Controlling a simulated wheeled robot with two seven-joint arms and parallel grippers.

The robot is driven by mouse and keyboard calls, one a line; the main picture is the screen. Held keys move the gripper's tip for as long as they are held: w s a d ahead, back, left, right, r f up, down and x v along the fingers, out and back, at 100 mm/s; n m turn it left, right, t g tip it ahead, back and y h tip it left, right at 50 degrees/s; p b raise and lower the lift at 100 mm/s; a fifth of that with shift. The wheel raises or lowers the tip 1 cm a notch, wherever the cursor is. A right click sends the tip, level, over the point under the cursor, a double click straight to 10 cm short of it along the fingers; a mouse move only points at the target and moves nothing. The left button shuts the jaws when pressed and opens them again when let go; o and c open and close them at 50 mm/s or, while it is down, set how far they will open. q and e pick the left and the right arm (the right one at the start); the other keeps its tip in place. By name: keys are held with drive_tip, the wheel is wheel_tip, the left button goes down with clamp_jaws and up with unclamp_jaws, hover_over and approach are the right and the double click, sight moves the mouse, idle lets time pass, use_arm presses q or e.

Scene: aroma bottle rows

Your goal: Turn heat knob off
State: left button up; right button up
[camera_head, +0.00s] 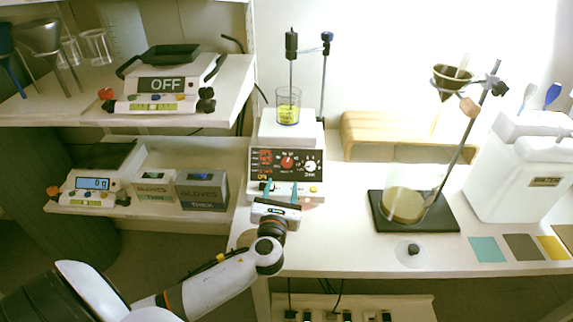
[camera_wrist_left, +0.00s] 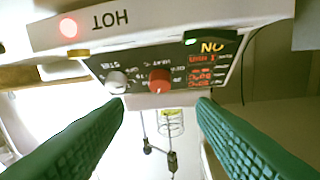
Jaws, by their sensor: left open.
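The hot plate stirrer (camera_head: 290,133) stands at the left of the white bench. Its dark front panel has a red knob (camera_head: 287,162), a white knob (camera_head: 310,166) and red lit digits. In the left wrist view, upside down, the red knob (camera_wrist_left: 159,80) shows between the fingers, with the white knob (camera_wrist_left: 116,82) to its left and the lit digits to its right. HOT with a red light and ON with a green light also show. My left gripper (camera_head: 281,187) is open and empty in front of the panel; its teal fingers (camera_wrist_left: 160,106) appear apart from the red knob.
A beaker of yellow liquid (camera_head: 288,108) stands on the hot plate, with a probe and stand above. Glove boxes (camera_head: 202,190) sit on the left shelf.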

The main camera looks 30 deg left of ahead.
sight(287, 164)
use_arm(q)
drive_tip(key=x, duration=0.7)
drive_tip(key=shift+w+a, duration=0.2)
drive_tip(key=shift+w, duration=0.15)
drive_tip(key=shift+w+a, duration=0.25)
drive_tip(key=shift+w, duration=0.25)
use_arm(e)
drive_tip(key=shift+s+d+f, duration=0.15)
drive_tip(key=shift+d+f, duration=0.05)
drive_tip(key=shift+d, duration=0.2)
use_arm(q)
drive_tip(key=c, duration=1)
drive_tip(key=shift+o, duration=0.2)
use_arm(e)
drive_tip(key=shift+s+a, duration=0.1)
drive_tip(key=shift+a, duration=0.2)
use_arm(q)
drive_tip(key=shift+d+n, duration=0.1)
drive_tip(key=shift+n, duration=0.2)
